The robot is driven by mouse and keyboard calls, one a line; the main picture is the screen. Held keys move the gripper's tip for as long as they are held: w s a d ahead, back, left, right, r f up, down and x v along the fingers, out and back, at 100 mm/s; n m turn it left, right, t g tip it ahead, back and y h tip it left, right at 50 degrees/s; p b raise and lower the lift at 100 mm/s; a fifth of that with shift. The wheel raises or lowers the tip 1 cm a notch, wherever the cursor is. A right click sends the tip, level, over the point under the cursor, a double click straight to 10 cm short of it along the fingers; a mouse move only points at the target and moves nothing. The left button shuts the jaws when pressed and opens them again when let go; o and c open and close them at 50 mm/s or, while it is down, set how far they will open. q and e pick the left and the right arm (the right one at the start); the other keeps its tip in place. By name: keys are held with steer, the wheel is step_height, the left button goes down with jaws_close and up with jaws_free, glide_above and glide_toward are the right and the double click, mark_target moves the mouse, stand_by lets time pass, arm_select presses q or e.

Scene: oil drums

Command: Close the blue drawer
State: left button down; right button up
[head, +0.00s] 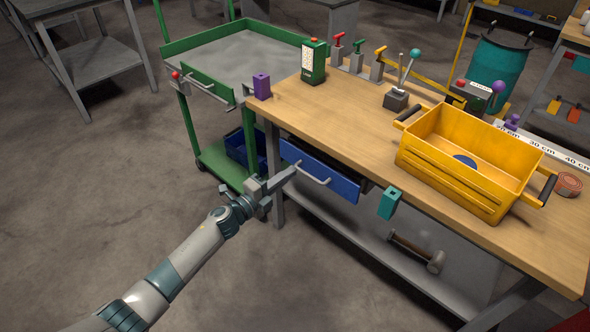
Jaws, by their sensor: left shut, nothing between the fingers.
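The blue drawer (340,186) hangs under the front edge of the wooden workbench, with a pale bar handle (313,176) on its front. Its front seems to stand a little out from the bench, with a dark gap at its right end. My left gripper (291,173) is shut and empty, with its tips close to the left part of the drawer front, left of the handle. I cannot tell whether the tips touch it. My right gripper is out of view.
A yellow crate (455,184), a purple block (261,86) and a green box (314,63) stand on the workbench (345,115). A teal block (389,203) is at its front edge. A green cart (178,48) stands left of the bench. A hammer (418,251) lies on the lower shelf.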

arm_select(q)
steer(key=v, duration=0.7)
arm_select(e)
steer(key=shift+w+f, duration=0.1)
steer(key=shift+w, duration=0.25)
arm_select(q)
steer(key=shift+a, duration=0.1)
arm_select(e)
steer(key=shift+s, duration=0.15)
